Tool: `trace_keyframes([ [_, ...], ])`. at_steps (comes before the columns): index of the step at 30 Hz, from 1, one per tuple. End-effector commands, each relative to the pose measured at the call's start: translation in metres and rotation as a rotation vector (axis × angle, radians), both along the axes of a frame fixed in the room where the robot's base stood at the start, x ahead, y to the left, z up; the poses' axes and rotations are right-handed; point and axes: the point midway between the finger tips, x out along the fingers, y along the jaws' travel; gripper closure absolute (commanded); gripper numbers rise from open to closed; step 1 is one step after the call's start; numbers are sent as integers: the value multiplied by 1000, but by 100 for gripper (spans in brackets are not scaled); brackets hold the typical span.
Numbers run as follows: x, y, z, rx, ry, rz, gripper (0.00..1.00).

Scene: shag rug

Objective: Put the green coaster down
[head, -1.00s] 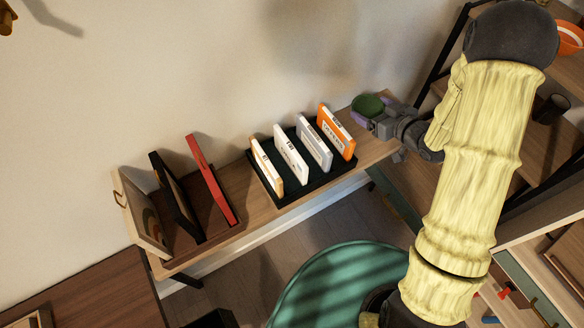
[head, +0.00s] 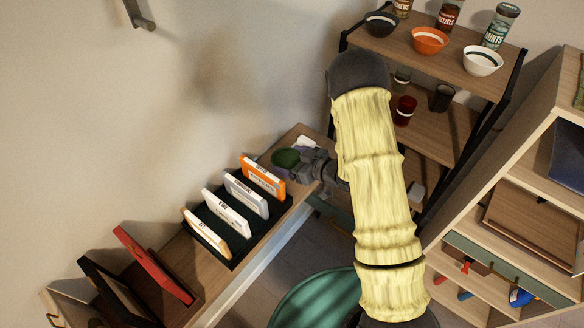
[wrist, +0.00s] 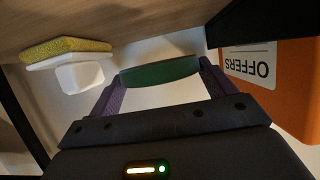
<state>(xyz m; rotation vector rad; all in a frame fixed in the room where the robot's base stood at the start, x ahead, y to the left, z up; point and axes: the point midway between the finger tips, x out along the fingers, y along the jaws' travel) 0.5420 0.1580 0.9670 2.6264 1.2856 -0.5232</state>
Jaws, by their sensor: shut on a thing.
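The green coaster (head: 286,158) is a dark green disc at the end of my arm, over the right end of the narrow wooden shelf (head: 302,137). In the wrist view the green coaster (wrist: 160,72) shows nearly edge-on between the two purple fingers. My gripper (head: 290,163) is shut on it. My gripper also shows in the wrist view (wrist: 160,85). I cannot tell whether the coaster touches the shelf or hangs just above it.
An orange-cased item (head: 263,177) stands in a black rack (head: 230,240) with several white ones, close beside my gripper. A yellow-and-white sponge (wrist: 66,49) rests near a white block (wrist: 80,74). A shelving unit (head: 440,60) with bowls and jars stands right.

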Motion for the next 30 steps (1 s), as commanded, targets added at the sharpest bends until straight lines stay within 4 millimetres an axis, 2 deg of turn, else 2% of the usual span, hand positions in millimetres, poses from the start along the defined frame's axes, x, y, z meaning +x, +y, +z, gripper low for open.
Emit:
trace_keyframes([
  [5, 0, 0, -3, 0, 1, 0, 40],
  [15, 0, -2, -39, 0, 2, -5, 40],
  [28, 0, -2, -46, 1, -1, -3, 40],
  [29, 0, -2, -45, 0, 0, -3, 13],
  [30, 0, -2, -44, 0, 0, -3, 8],
])
